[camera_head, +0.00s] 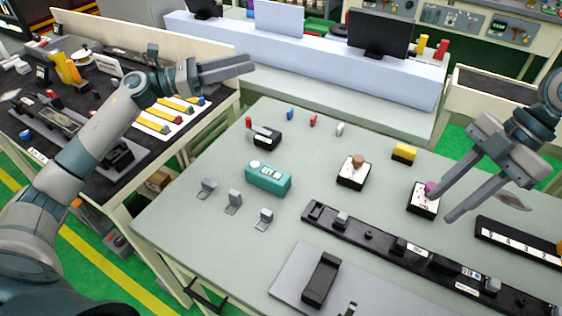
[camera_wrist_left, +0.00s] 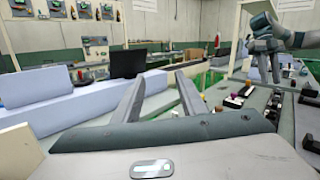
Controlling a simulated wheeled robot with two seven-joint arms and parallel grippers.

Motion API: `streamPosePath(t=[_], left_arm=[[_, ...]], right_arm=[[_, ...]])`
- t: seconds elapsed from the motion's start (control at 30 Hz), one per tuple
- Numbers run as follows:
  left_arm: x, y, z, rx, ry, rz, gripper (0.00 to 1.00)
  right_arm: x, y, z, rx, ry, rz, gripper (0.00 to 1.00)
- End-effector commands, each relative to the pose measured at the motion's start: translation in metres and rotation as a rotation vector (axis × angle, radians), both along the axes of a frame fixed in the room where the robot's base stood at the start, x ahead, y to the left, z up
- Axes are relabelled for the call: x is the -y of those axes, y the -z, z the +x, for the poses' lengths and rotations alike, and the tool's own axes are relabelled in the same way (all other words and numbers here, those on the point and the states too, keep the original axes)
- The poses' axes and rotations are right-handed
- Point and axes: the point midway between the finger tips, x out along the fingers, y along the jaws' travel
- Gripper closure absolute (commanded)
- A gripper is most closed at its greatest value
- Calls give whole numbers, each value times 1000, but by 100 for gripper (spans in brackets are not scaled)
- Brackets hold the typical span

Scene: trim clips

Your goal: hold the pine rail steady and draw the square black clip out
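A long dark rail (camera_head: 385,244) lies diagonally across the right front of the table. Small grey clips and a low black piece (camera_head: 316,208) sit along it; no pine-coloured rail stands out. I cannot tell which piece is the square black clip. My left gripper (camera_head: 248,64) is raised beyond the table's far left side, away from the rail. Its fingers are apart and empty in the left wrist view (camera_wrist_left: 158,92). My right gripper (camera_head: 440,208) is open and empty above the table, behind the rail and close to a white-topped box with a purple knob (camera_head: 424,201).
A grey plate (camera_head: 283,282) with a black block (camera_head: 320,279) lies at the front. A teal box (camera_head: 268,178), several small grey brackets and a brown-knobbed box (camera_head: 353,172) stand behind. A numbered black strip (camera_head: 518,243) is at right.

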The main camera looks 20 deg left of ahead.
Motion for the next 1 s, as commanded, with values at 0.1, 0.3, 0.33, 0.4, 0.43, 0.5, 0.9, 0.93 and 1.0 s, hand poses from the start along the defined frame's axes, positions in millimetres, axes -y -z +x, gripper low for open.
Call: streamPosePath(t=[0.1,0.3,0.33,0.4,0.43,0.5,0.9,0.93,1.0], left_arm=[[51,20,-19,-1,149,104,62],[120,65,-66,-4,415,284,62],[128,72,-74,-4,453,309,62],[143,88,-93,-6,541,363,62],[148,94,-101,-7,576,384,62],[157,107,-118,-8,648,427,62],[170,136,-158,-16,817,522,62],[170,136,-158,-16,817,522,62],[170,136,-158,-17,816,522,62]], right_arm=[[0,0,0,0,0,0,69],[0,0,0,0,0,0,69],[0,0,0,0,0,0,69],[0,0,0,0,0,0,69],[0,0,0,0,0,0,69],[0,0,0,0,0,0,69],[0,0,0,0,0,0,69],[0,0,0,0,0,0,69],[0,0,0,0,0,0,69]])
